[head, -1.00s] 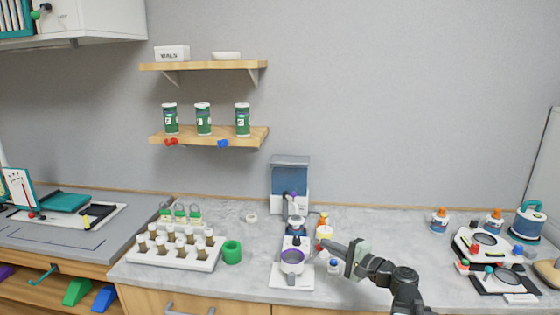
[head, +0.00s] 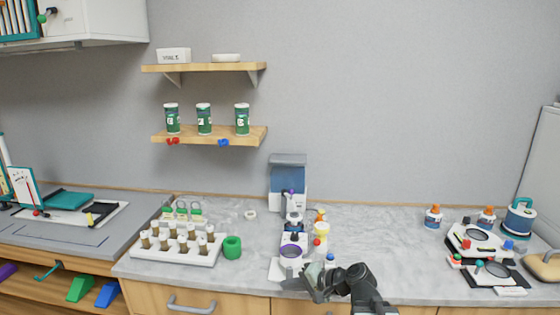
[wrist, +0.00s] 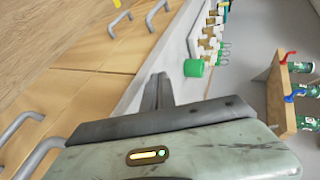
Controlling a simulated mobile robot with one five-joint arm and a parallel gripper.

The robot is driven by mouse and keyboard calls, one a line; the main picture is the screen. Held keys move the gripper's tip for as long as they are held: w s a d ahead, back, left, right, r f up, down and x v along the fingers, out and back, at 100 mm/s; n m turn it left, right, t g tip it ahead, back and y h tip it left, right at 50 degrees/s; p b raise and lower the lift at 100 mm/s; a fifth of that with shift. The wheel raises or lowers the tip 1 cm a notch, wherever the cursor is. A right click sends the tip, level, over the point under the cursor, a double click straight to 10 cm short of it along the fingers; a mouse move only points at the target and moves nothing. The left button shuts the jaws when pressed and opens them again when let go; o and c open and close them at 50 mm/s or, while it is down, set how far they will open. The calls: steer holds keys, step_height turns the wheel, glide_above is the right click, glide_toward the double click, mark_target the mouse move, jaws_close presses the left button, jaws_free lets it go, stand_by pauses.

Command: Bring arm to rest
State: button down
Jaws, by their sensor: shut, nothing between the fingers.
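My gripper (head: 291,283) is at the front edge of the grey counter (head: 380,262), in front of the blue and white device (head: 288,190). In the wrist view its two fingers (wrist: 158,92) lie together, shut, with nothing between them. My dark arm comes up from the bottom of the head view and bends left to the gripper. The gripper covers part of the white base (head: 278,270) in front of the device.
Small bottles (head: 330,259) stand close behind my gripper. Scales and bottles (head: 480,240) fill the right end. The counter between is mostly clear.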

steer(key=s+d+f+n+g+h, duration=0.2)
steer(key=s+f+n+g+h, duration=0.15)
steer(key=f, duration=0.35)
steer(key=s+d+f+n+g+h, duration=0.1)
steer(key=s+d+f+h, duration=0.1)
steer(key=d, duration=0.4)
steer(key=s+d+f+n+g+h, duration=0.1)
steer(key=s+d+f+h, duration=0.1)
steer(key=s+d+h, duration=0.2)
steer(key=shift+s+d+f+g, duration=0.15)
steer(key=shift+s+d+g, duration=0.3)
steer(key=shift+d, duration=0.6)
